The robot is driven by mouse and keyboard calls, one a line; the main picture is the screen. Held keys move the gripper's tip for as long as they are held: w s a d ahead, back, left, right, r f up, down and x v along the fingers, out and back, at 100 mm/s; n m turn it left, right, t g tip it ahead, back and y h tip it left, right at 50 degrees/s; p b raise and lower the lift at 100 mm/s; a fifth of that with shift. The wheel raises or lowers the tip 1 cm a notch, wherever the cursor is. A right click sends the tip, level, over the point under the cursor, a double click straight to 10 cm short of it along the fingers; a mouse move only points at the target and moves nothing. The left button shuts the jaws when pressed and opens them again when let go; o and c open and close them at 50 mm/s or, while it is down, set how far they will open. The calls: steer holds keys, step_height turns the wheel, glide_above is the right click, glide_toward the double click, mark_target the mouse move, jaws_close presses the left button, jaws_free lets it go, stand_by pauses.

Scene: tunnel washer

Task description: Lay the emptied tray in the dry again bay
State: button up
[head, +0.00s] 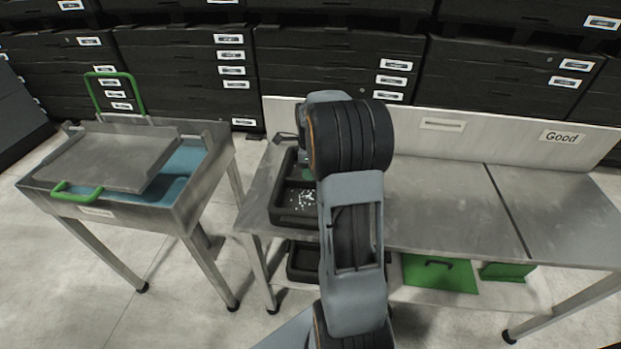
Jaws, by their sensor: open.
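A black tray (289,216) with compartments lies at the left end of the metal bench. Small white bits show in its front compartment. My arm hides its right side. My gripper (307,172) is mostly hidden behind my arm, over the back part of the tray. The little that shows is open, and I cannot tell whether it touches the tray. The bench has a right section (550,210) beyond a dark dividing line, under a "Good" label (562,137). Another label (443,124) on the back panel is unreadable, and I see no legible "dry again" label.
A metal tank (205,190) with blue liquid and a grey lid with green handles stands at left. Another black tray (302,262) and green boxes (440,273) sit on the lower shelf. Black drawers line the back. The bench top right of my arm is clear.

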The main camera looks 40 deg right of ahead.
step_height(320, 180, up, 5)
steer(key=s+a+r+n+t, duration=0.1)
steer(key=s+a+r+n, duration=0.15)
steer(key=a+n, duration=0.35)
steer(key=s+a+r+n, duration=0.2)
steer(key=s+a+n, duration=0.1)
steer(key=a+n, duration=0.2)
steer(key=s+a+f+n+t, duration=0.2)
steer(key=s+a+n, duration=0.8)
steer(key=n, duration=0.5)
steer(key=shift+s+f+n, duration=0.15)
steer(key=shift+s+n, duration=0.05)
steer(key=shift+n, duration=0.2)
step_height(320, 180, up, 7)
steer(key=p, duration=0.6)
steer(key=shift+f+t, duration=0.2)
steer(key=shift+t, duration=0.1)
